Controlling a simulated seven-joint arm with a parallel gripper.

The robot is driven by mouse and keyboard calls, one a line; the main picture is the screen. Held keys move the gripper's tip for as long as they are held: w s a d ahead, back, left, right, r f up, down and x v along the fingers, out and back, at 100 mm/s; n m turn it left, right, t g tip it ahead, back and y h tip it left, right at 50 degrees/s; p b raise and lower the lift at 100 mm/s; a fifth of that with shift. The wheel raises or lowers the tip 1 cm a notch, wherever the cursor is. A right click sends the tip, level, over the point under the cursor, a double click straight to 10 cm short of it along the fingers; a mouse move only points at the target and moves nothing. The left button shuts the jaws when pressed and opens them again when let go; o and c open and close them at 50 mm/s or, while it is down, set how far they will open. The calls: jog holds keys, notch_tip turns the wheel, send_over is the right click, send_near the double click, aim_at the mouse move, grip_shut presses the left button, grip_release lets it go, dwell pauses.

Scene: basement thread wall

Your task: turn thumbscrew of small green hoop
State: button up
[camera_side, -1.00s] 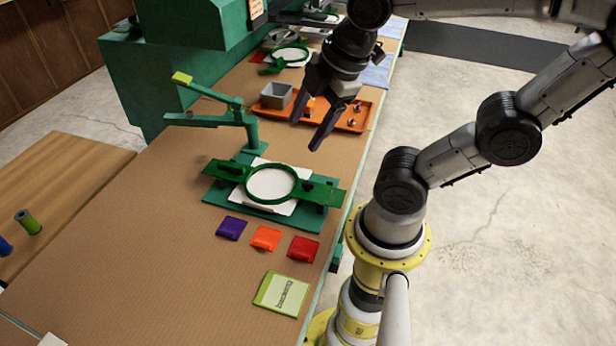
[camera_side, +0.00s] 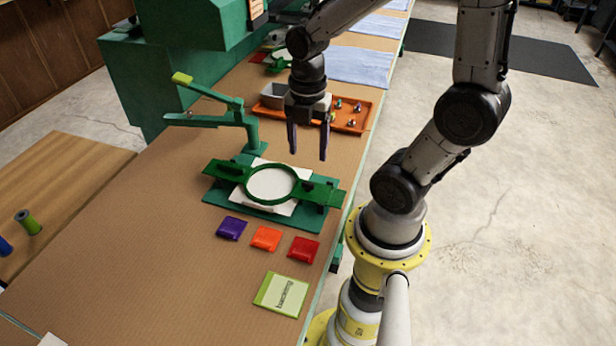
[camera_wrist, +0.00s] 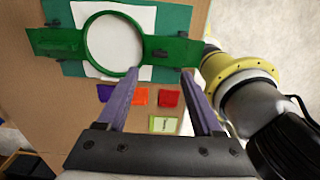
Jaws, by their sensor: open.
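The green hoop (camera_side: 270,184) lies on white fabric on a green base plate (camera_side: 222,203), with a green arm out to each side. It also shows in the wrist view (camera_wrist: 113,44), at the upper left. I cannot make out the thumbscrew; small dark parts sit on the side arms. My gripper (camera_side: 308,157) points down, open and empty, above and behind the hoop in the side view. In the wrist view its two fingers (camera_wrist: 155,74) are spread, with the hoop's right arm near the fingertips. The gripper is apart from the hoop.
A green lever stand (camera_side: 250,130) rises behind the hoop. An orange tray (camera_side: 372,112) with a grey bin and small parts lies behind my gripper. Purple (camera_side: 232,228), orange (camera_side: 266,238) and red (camera_side: 303,249) packets and a green card (camera_side: 282,294) lie in front.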

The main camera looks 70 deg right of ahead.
aim_at(308, 183)
notch_tip(308, 183, down, 9)
jog(key=shift+f, duration=0.15)
dwell(0.4)
grip_shut()
